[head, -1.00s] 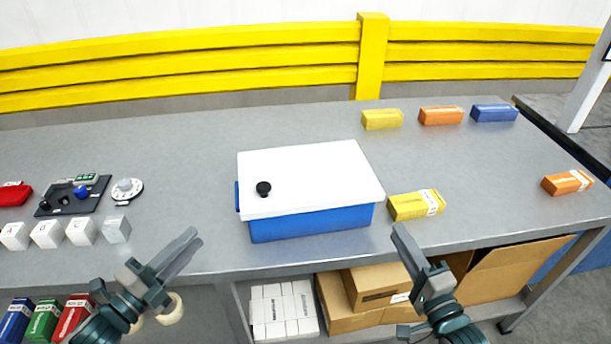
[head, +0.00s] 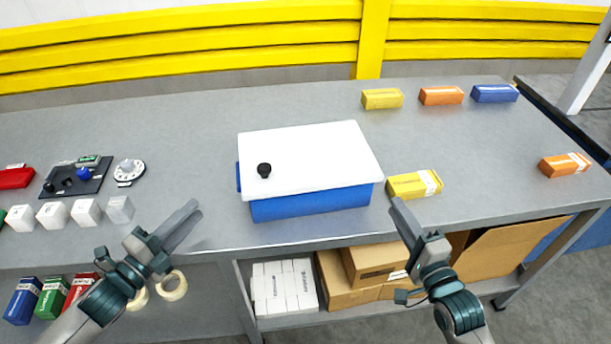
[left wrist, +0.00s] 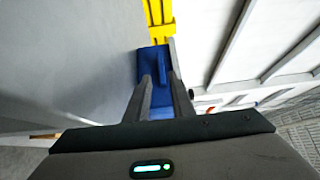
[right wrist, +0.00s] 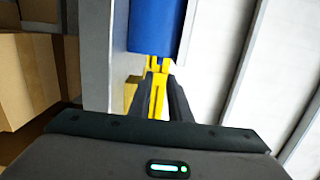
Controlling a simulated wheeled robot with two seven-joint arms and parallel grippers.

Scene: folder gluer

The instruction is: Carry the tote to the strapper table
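Neither touches the tote.
A yellow carton (head: 414,185) lies close to the tote's right side. More cartons (head: 441,96) stand at the back right. White cubes (head: 87,212) and a black panel (head: 77,178) are on the left. A yellow barrier (head: 180,45) runs behind.

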